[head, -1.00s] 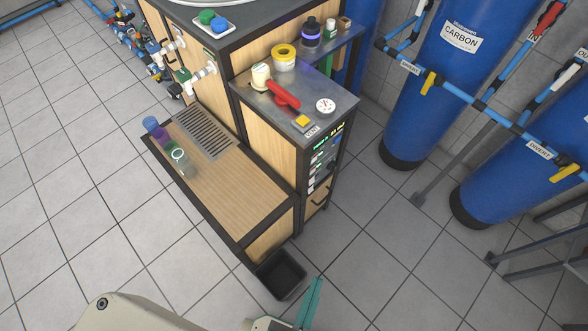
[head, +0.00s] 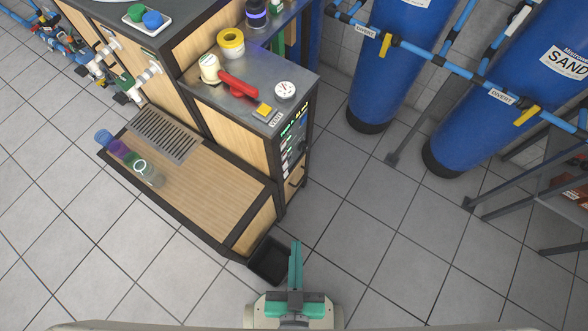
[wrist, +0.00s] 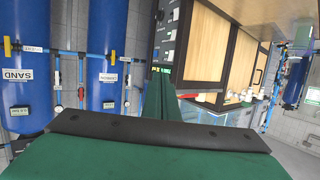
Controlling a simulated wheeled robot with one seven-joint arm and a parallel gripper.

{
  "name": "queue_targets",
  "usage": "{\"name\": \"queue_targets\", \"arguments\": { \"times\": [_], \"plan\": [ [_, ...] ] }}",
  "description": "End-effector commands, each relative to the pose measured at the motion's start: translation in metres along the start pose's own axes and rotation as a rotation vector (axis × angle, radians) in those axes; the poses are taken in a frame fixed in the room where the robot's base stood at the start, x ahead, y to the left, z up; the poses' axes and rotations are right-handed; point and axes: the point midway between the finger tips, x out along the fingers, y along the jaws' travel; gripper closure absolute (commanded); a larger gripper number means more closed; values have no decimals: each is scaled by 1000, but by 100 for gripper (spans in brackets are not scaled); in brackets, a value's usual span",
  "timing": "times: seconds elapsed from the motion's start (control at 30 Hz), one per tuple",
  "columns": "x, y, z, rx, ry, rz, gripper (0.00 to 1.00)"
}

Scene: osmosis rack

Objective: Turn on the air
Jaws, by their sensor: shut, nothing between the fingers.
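A control panel (head: 293,138) with green-lit displays and a column of small switches is on the narrow dark side of the wooden cabinet (head: 235,125). In the wrist view the same panel (wrist: 167,35) is at top centre, with white labels and dark controls. The switch labels are too small to read, so I cannot tell which one is for the air. My gripper (head: 295,246) is shut and empty at the bottom centre of the head view. It is in front of the cabinet and apart from the panel. Its green finger (wrist: 160,100) points towards the panel side in the wrist view.
A black bin (head: 268,262) stands on the floor close to my gripper. Blue tanks (head: 388,70) and pipes stand to the right. Tiled floor (head: 370,240) is clear right of the cabinet.

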Motion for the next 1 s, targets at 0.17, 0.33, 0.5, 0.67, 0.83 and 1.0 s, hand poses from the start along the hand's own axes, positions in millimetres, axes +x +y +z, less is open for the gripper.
{"name": "queue_targets", "arguments": {
  "times": [0.17,0.33,0.5,0.67,0.83,1.0],
  "plan": [
    [38,15,52,107,-114,60,100],
    [79,29,105,244,-246,106,100],
    [120,37,148,385,-371,117,100],
    [157,41,174,518,-476,103,100],
    [196,42,188,650,-582,51,100],
    [232,43,185,765,-675,-32,100]
  ]
}}
